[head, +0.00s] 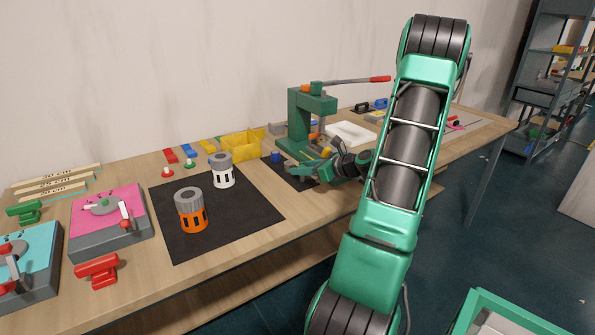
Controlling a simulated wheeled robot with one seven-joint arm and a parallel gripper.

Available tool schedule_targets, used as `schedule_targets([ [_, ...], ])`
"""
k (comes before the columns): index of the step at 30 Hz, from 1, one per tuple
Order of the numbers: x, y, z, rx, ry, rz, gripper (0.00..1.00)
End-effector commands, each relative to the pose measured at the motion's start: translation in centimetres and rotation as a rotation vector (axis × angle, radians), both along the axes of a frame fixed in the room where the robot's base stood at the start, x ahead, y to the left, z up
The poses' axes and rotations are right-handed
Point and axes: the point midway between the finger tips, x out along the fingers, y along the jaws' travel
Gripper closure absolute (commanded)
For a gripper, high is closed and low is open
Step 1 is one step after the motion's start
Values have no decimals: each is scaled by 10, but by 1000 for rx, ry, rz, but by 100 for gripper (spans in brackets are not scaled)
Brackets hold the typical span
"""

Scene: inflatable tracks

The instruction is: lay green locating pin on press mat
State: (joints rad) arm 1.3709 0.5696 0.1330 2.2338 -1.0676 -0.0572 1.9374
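A small green pin (190,162) with a pale base stands on the bench behind the large black mat, beside a similar red-topped pin (167,172). The dark press mat (292,179) lies in front of the green press (298,122), partly covered by my arm's end. My gripper (308,172) is low over the right part of this mat, well to the right of the green pin. Its fingers are small and blend with the green press base, so their opening and anything between them cannot be made out.
A large black mat (165,222) holds an orange-and-grey cylinder (191,215) and a white-and-grey one (222,172). A blue piece (275,156) is near the press mat's left edge. A yellow bin (241,144) stands behind. Pink and cyan fixtures fill the left end.

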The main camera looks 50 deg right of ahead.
Motion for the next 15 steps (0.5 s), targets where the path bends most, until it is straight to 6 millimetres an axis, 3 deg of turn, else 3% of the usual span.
schedule_targets([
  [11,1,1,2,-1,0,1,58],
  [15,-11,-1,7,-2,1,-2,58],
])
